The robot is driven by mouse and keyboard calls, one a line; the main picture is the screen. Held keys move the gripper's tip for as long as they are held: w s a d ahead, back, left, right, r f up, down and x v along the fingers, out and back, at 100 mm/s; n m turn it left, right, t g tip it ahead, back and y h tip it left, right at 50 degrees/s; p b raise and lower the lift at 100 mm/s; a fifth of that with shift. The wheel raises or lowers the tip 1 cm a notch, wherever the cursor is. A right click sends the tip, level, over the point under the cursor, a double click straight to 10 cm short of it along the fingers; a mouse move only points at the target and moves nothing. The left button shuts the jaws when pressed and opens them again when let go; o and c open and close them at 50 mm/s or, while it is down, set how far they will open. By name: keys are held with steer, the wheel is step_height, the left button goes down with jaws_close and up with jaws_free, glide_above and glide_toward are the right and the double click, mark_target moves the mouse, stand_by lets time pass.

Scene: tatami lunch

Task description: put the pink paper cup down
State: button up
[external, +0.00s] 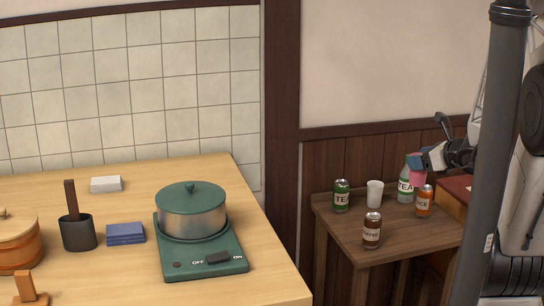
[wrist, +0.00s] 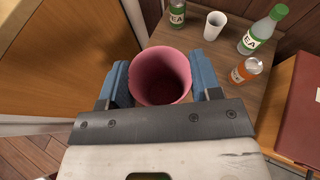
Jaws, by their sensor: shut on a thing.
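The pink paper cup (wrist: 161,77) is upright between the blue fingers of my gripper (wrist: 160,82) in the wrist view, its open mouth toward the camera. My gripper is shut on it. In the external view the pink cup (external: 416,174) shows at my gripper (external: 420,165), above the back right part of the small dark wooden side table (external: 390,243). The cup looks empty. Its base is hidden in the wrist view.
On the side table stand a green tea can (external: 341,196), a white cup (external: 375,193), a tea bottle (external: 405,187), an orange juice can (external: 424,201) and a dark coffee can (external: 372,231). A pale counter (external: 120,280) is at left.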

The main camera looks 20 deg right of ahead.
step_height(320, 180, up, 10)
steer(key=shift+r, duration=0.1)
steer(key=shift+w+a+n+y, duration=0.3)
steer(key=shift+w+a, duration=0.6)
steer(key=shift+w, duration=0.05)
steer(key=w+a+r+n+g+y, duration=0.1)
steer(key=w+a+n+g+y, duration=0.15)
steer(key=w+a, duration=0.55)
steer(key=w+a+n+g+y, duration=0.2)
steer(key=w+a+n, duration=0.15)
steer(key=a, duration=0.85)
steer(key=w+a+f+n+g+y, duration=0.15)
steer(key=a+n+g, duration=0.35)
steer(key=a, duration=1.6)
steer(key=shift+m+g, duration=0.35)
steer(key=shift+m, duration=0.05)
steer(key=f, duration=0.3)
steer(key=a+f, duration=0.1)
steer(key=shift+w+f, duration=0.25)
steer(key=shift+f, duration=0.15)
steer(key=shift+w+a, duration=0.1)
steer(key=w+a, duration=0.3)
steer(key=w, duration=0.4)
steer(key=w+a+f, duration=0.1)
steer(key=w+a, duration=0.3)
steer(key=w, duration=0.2)
steer(key=shift+w+a+f, duration=0.2)
steer(key=shift+w+a, duration=0.1)
steer(key=shift+w, duration=0.1)
